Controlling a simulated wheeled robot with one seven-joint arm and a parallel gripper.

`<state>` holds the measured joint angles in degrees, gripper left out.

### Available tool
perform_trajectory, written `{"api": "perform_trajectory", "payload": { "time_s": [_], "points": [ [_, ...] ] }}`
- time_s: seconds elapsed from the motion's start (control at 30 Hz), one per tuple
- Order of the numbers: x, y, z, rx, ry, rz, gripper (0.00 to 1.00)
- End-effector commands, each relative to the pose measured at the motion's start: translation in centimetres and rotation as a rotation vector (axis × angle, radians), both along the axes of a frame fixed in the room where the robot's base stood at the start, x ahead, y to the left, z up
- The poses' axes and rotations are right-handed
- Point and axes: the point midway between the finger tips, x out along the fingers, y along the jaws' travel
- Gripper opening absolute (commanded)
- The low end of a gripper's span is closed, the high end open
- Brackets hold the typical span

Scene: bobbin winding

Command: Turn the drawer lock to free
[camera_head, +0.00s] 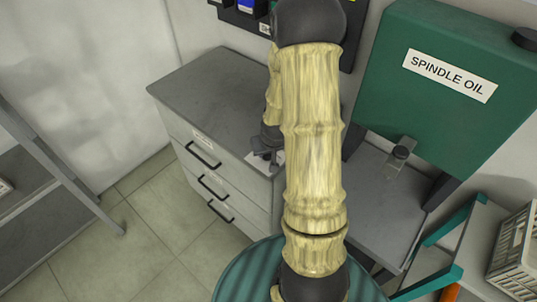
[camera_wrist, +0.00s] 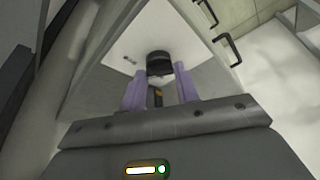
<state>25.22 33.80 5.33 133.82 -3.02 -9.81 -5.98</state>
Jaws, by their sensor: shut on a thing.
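The drawer cabinet (camera_head: 225,95) has a grey top and light drawer fronts with black handles (camera_head: 203,155). In the head view my gripper (camera_head: 266,150) is at the cabinet's near right edge, largely hidden by my arm. The lock's pointing direction cannot be read.
A green spindle oil tank (camera_head: 450,125) stands right of the cabinet, with a tap (camera_head: 400,153) above a grey surface. A crate (camera_head: 516,255) is at the lower right. Grey shelving (camera_head: 50,190) stands at the left. Floor before the drawers is clear.

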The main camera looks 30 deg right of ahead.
Motion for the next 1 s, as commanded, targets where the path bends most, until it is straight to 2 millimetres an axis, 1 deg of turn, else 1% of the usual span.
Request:
{"api": "perform_trajectory", "payload": {
  "time_s": [0.2, 0.4, 0.9, 0.93, 1.0],
  "points": [
    [0.22, 0.24, -0.01, -0.002, -0.005, -0.136, 0.08],
    [0.21, 0.24, 0.07, -0.001, -0.004, -0.211, 0.08],
    [0.19, 0.20, 0.12, 0.000, -0.003, -0.239, 0.08],
    [0.20, 0.20, 0.11, 0.000, -0.003, -0.239, 0.33],
    [0.19, 0.20, 0.10, 0.000, -0.003, -0.239, 0.47]
  ]
}}
